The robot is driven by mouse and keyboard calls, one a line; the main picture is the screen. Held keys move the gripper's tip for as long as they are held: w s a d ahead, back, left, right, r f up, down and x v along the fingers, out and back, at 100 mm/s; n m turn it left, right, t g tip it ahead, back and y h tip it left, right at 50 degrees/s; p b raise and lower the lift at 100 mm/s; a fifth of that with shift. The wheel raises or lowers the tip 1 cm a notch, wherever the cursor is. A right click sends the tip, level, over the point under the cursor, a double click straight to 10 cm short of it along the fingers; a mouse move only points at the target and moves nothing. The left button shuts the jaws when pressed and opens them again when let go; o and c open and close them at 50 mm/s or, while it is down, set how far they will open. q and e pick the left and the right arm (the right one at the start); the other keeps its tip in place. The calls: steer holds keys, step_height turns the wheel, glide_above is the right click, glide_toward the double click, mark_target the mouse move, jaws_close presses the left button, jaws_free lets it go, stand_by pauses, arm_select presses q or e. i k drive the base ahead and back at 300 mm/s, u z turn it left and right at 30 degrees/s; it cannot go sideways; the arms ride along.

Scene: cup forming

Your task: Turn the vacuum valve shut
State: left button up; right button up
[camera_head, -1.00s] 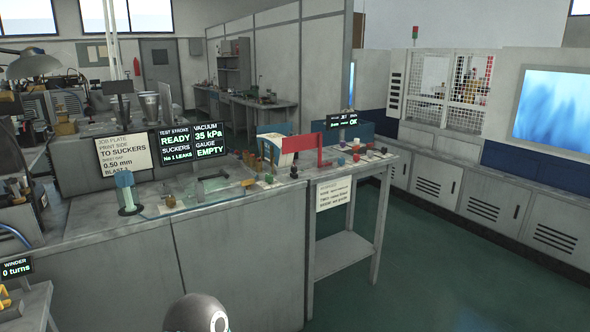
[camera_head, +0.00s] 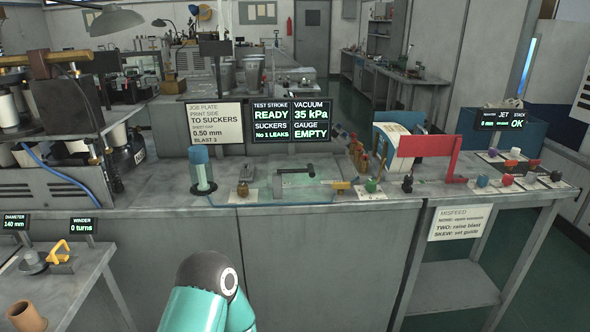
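A black status screen (camera_head: 289,120) behind the bench reads VACUUM 35 kPa, TEST STROKE READY, SUCKERS No 1 LEAKS and GAUGE EMPTY. In front of it on the grey bench (camera_head: 300,220) are small controls: a brass-coloured fitting (camera_head: 243,188), a black bar (camera_head: 283,170) over a pale green plate, a yellow-brown piece (camera_head: 341,186), a green knob (camera_head: 371,185) and a dark upright knob (camera_head: 407,184). I cannot tell which is the vacuum valve or how it is turned. Only a teal and dark part of my arm shows at the bottom. Neither gripper is in view.
A red bracket (camera_head: 428,147) and several coloured knobs are to the right. A JOB PLATE sign (camera_head: 216,126) stands behind. The low left table (camera_head: 75,285) and right side shelf (camera_head: 450,290) flank the bench.

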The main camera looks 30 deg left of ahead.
mark_target(340, 186)
steer(key=u, duration=0.35)
steer(key=i, duration=0.8)
steer(key=z, duration=5.1)
steer(key=k, duration=0.6)
steer(key=u, duration=5.6)
steer(key=k, duration=0.45)
steer(key=u, duration=0.25)
steer(key=i, duration=0.15)
steer(key=z, duration=0.1)
